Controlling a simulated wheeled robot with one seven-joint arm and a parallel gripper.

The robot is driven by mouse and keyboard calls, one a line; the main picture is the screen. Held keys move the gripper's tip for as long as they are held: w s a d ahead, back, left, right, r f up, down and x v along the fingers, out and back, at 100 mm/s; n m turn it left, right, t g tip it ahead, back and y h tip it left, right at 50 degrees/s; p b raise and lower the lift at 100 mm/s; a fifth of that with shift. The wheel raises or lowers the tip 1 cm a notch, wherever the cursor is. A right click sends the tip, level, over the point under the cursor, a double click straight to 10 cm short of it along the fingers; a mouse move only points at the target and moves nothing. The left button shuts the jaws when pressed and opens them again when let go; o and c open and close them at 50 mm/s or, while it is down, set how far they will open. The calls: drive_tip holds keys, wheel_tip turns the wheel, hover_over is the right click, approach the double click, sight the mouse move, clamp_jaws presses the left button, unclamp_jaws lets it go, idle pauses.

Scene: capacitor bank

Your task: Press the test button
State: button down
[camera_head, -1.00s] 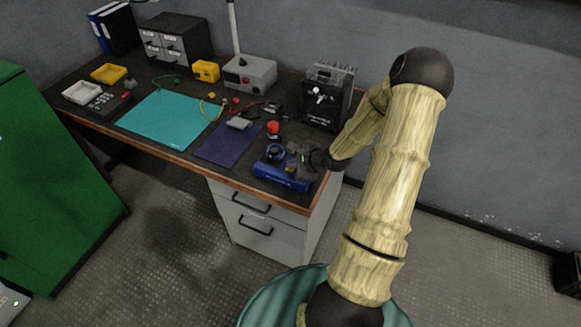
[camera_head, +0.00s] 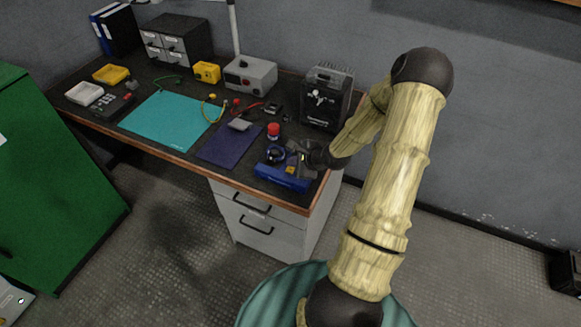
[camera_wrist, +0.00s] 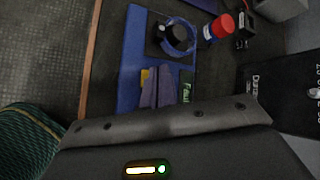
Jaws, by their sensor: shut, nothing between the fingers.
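A blue box (camera_head: 283,181) lies at the front right corner of the desk. It also fills the upper middle of the wrist view (camera_wrist: 132,52). On it are a round dark part (camera_wrist: 172,37) with a blue ring and a green label reading "Fault" (camera_wrist: 187,84). A small yellow part (camera_wrist: 144,76) shows beside my fingers; it appears orange-yellow in the head view (camera_head: 290,170). I cannot tell for certain whether this is the test button. My gripper (camera_wrist: 157,72) is shut and empty, over the box close to the yellow part. Contact cannot be told, and the fingers hide some of the box top.
A red-capped bottle (camera_head: 273,131) stands just behind the box. A black device (camera_head: 327,98) stands behind my gripper. A dark blue mat (camera_head: 230,146) and a teal mat (camera_head: 170,121) lie to the left. A green cabinet (camera_head: 55,175) stands at the far left.

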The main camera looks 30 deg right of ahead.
sight(293, 171)
drive_tip(key=shift+r+p, duration=2.65)
drive_tip(key=shift+p, duration=0.05)
drive_tip(key=shift+a, duration=0.15)
drive_tip(key=s+a+r+n+g+h, duration=0.1)
drive_tip(key=s+a+r+n+g, duration=0.2)
drive_tip(key=s+a+r+n, duration=0.4)
drive_tip(key=s+a+r+n+g+h+p, duration=0.1)
drive_tip(key=s+a+r+n, duration=0.7)
drive_tip(key=n, duration=0.8)
wheel_tip(293, 171, up, 4)
drive_tip(key=s+g+h, duration=0.1)
drive_tip(key=s+g, duration=0.1)
drive_tip(key=shift+s+a, duration=0.2)
drive_tip(key=shift+s, duration=0.1)
drive_tip(key=shift+w+f, duration=0.1)
drive_tip(key=shift+w, duration=0.05)
